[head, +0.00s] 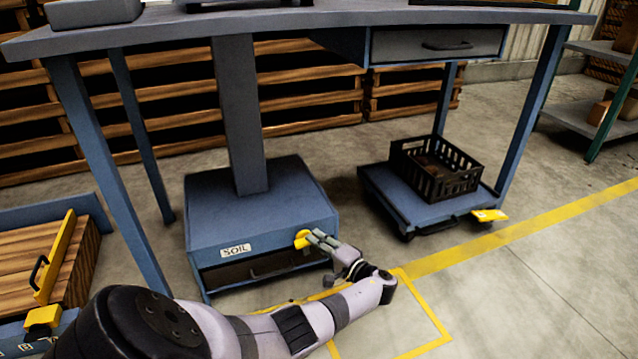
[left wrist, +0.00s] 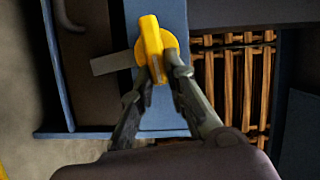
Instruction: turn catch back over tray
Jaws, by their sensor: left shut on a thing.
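The yellow catch (head: 301,239) sits at the upper right front corner of the blue box labelled SOIL. My left gripper (head: 318,238) reaches it from the right and is shut on it. In the left wrist view the fingertips (left wrist: 160,70) close on the lower part of the yellow catch (left wrist: 151,38). The tray (head: 262,268) with a dark handle is in the box below the label. My right gripper is not in view.
To the right is a low blue trolley (head: 395,200) with a black crate (head: 436,172) and a yellow pedal-like part (head: 489,215). A wooden-topped unit (head: 20,265) stands at left. The floor at front right is clear.

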